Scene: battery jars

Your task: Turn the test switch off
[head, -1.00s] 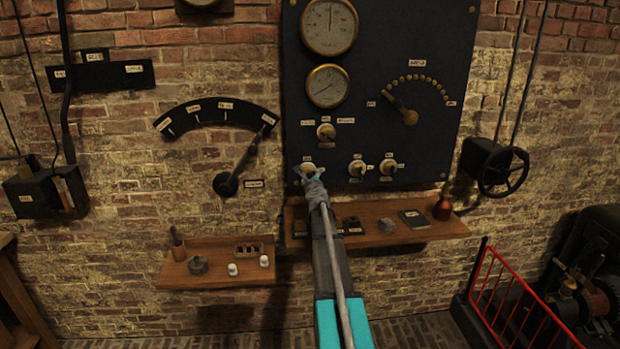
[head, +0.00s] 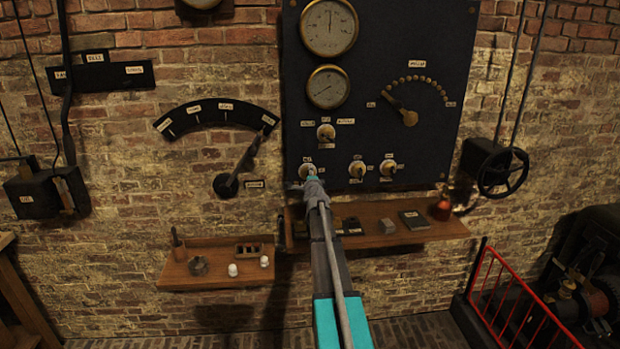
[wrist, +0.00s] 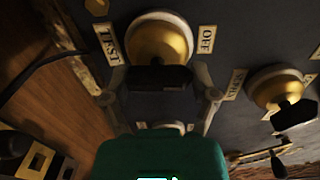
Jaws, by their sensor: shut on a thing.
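The test switch (head: 307,170) is a round brass dome with a black handle, low on the left of the dark panel (head: 420,45). In the wrist view its dome (wrist: 160,42) sits between a TEST label (wrist: 107,44) and an OFF label (wrist: 207,39). The black handle (wrist: 158,78) lies across the picture between my fingers. My gripper (head: 313,182) reaches up to the switch from below. In the wrist view, my gripper (wrist: 162,92) is shut on the handle, one finger at each end. The handle's exact pointing direction is hard to tell.
A similar brass switch (wrist: 276,88) sits close beside on the panel. Two more switches (head: 357,169) (head: 326,132) show in the head view. A wooden shelf (head: 375,238) with small items runs just below the panel, close to my arm.

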